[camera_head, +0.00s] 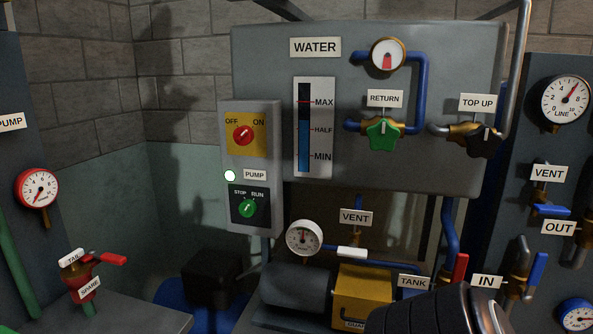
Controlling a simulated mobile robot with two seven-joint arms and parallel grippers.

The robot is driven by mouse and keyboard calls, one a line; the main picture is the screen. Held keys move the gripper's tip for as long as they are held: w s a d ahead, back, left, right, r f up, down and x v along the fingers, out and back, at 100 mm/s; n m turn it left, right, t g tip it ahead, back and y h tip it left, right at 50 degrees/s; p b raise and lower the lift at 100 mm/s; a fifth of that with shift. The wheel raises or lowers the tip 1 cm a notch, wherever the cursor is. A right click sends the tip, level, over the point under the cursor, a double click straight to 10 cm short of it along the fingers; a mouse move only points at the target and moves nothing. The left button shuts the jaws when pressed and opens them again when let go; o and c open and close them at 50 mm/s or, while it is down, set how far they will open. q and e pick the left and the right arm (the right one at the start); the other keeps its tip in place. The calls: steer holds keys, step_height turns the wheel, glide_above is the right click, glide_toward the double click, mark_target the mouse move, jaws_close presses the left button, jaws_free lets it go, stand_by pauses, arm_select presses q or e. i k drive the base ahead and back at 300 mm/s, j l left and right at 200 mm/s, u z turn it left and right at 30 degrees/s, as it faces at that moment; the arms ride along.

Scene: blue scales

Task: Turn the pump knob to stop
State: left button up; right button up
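The pump knob (248,209) is a small green rotary knob on a black plate marked STOP at left and RUN at right. Its pale mark seems to lean right, towards RUN, but it is small. The plate is on the lower part of the grey pump box (265,165), under the PUMP label (255,174). Nothing covers the knob. A black ribbed part of my arm, with a grey section, enters at the bottom right, well away from the knob. No fingertips of either gripper show.
A red OFF/ON switch (243,135) on a yellow plate sits above the knob; a white lamp (230,176) glows between. The water gauge (314,128) and green RETURN valve (383,133) are to the right. A pump motor (296,287) stands below. Space left of the box looks open.

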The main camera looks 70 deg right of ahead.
mark_target(247, 209)
steer(key=z, duration=1.9)
